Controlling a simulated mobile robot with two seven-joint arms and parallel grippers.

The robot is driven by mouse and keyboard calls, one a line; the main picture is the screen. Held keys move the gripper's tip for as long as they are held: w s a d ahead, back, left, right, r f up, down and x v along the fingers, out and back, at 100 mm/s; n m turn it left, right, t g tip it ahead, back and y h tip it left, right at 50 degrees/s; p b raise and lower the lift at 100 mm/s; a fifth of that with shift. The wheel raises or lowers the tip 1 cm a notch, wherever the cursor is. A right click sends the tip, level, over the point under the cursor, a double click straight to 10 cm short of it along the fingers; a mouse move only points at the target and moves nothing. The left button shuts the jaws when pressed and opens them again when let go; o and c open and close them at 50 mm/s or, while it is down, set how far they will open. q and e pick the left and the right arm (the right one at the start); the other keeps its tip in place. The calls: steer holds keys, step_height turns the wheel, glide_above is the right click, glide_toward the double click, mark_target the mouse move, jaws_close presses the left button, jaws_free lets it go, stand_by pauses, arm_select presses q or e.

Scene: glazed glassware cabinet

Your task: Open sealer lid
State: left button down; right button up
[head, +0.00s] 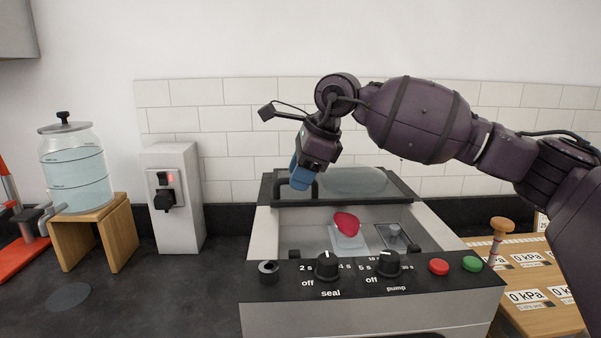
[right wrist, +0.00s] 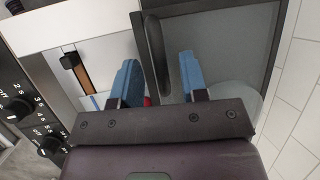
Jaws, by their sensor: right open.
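The sealer (head: 370,315) stands on the dark counter with its chamber visible. Its lid (head: 390,187), a clear domed panel in a dark frame, sits toward the back, with the chamber uncovered in front of it; its exact tilt is hard to tell. In the right wrist view the lid (right wrist: 222,40) fills the upper right, with a dark bar handle (right wrist: 154,55) along its near edge. My right gripper (head: 299,178) is open at the lid's left part. Its blue fingers (right wrist: 158,70) appear either side of the handle; contact cannot be told. My left gripper is not in view.
A red item (head: 347,223) lies in the chamber. Knobs and red and green buttons line the front panel. A water tank (head: 76,170) on a wooden stand and a white switch box (head: 173,213) stand left. A wooden board (head: 540,300) with gauge labels lies right. A tiled wall rises behind.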

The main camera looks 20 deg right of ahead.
steer(key=v, duration=1.1)
steer(key=shift+p, duration=0.3)
steer(key=shift+s+f, duration=0.1)
steer(key=shift+f, duration=0.05)
